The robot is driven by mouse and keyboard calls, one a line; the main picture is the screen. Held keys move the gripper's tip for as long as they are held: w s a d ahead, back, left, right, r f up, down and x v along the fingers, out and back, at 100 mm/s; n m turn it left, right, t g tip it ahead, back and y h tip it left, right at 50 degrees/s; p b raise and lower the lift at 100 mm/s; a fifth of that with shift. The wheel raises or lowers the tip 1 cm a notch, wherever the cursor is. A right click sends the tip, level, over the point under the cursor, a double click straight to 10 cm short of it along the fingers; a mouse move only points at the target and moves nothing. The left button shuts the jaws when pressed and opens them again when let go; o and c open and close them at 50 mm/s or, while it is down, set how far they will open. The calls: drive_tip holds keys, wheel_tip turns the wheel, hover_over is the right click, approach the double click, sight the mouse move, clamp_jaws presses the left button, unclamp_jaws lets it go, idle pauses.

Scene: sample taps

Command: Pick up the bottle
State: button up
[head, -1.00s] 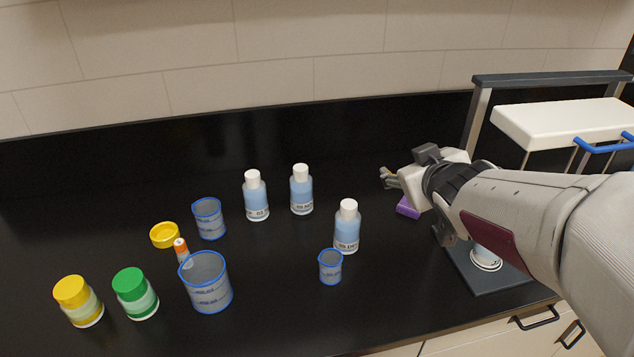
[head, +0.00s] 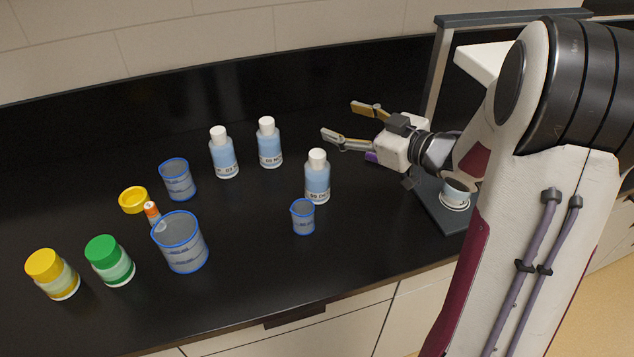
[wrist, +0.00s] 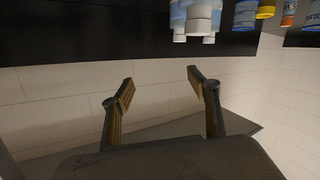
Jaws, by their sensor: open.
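Three white-capped bottles with blue contents stand upright on the black counter in the head view: a left one (head: 224,155), a back one (head: 269,145) and a front one (head: 317,178). Which of them the task means I cannot tell. My gripper (head: 338,122) is open and empty, to the right of the bottles, its fingers pointing left. In the wrist view its two fingers (wrist: 161,85) are spread with nothing between them. White-capped bottles (wrist: 198,18) show upside down at the top of the wrist view, beyond the fingertips.
A small blue-rimmed beaker (head: 303,219) stands close in front of the front bottle. Two more beakers, a large one (head: 182,244) and another (head: 177,180), stand left, with yellow-lidded (head: 53,275) and green-lidded jars (head: 109,262).

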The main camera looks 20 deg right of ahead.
drive_tip(key=s+y, duration=0.1)
drive_tip(key=y, duration=0.1)
drive_tip(key=s+a+f+y, duration=0.1)
drive_tip(key=s, duration=0.1)
drive_tip(key=s+f+n+g+y, duration=0.1)
drive_tip(key=s+y, duration=0.1)
drive_tip(key=shift+a+f+y, duration=0.15)
drive_tip(key=shift+y, duration=0.15)
approach(324, 166)
drive_tip(key=shift+r+x, duration=0.15)
drive_tip(key=shift+x, duration=0.85)
drive_tip(key=shift+r+x, duration=0.1)
drive_tip(key=shift+x, duration=0.95)
drive_tip(key=shift+a+f, duration=0.15)
drive_tip(key=shift+a, duration=0.05)
drive_tip(key=shift+w+a, duration=0.3)
drive_tip(key=shift+w, duration=0.05)
drive_tip(key=shift+w+a, duration=0.15)
drive_tip(key=shift+x, duration=2.95)
